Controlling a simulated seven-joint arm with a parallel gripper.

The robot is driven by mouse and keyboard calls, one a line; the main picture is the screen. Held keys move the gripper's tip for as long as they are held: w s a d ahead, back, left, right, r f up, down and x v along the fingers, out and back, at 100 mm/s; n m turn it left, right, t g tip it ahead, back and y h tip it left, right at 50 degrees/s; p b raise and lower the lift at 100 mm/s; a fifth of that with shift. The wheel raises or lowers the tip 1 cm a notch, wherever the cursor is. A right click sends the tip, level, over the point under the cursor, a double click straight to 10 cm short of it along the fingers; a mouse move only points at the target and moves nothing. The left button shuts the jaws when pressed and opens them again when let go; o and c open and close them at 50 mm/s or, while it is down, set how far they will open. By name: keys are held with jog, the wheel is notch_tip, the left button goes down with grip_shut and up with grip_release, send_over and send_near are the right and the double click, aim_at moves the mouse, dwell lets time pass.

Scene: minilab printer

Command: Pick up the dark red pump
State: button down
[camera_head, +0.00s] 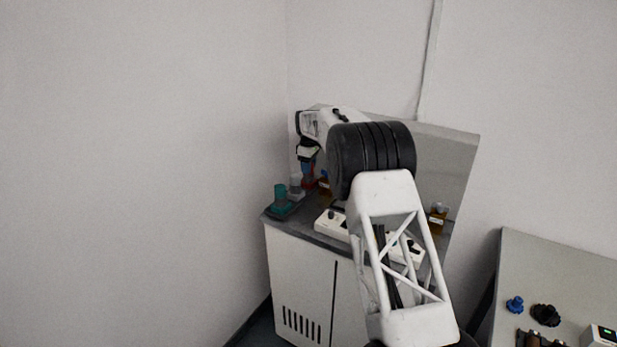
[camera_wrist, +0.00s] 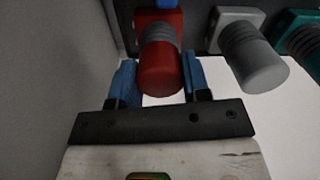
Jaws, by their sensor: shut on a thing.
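The dark red pump (camera_wrist: 160,66) is between the two blue fingers of my gripper (camera_wrist: 160,82) in the wrist view. It has a rounded red end, a grey ribbed collar and a red block base with a bit of blue at its far side. My gripper is shut on it. In the head view my gripper (camera_head: 308,168) is at the back left of the cabinet top, and the red pump (camera_head: 309,183) shows small beneath it. I cannot tell whether the pump touches the cabinet top.
A grey pump (camera_wrist: 250,50) and a teal pump (camera_wrist: 302,42) stand to the right in the wrist view. The teal pump (camera_head: 281,197) is at the cabinet's left edge in the head view. A white device (camera_head: 332,222) and an amber bottle (camera_head: 437,215) stand further right. Walls are close behind and left.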

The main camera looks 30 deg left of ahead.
notch_tip(320, 180, up, 18)
dwell(0.9)
jog(key=shift+d, duration=0.15)
dwell(0.5)
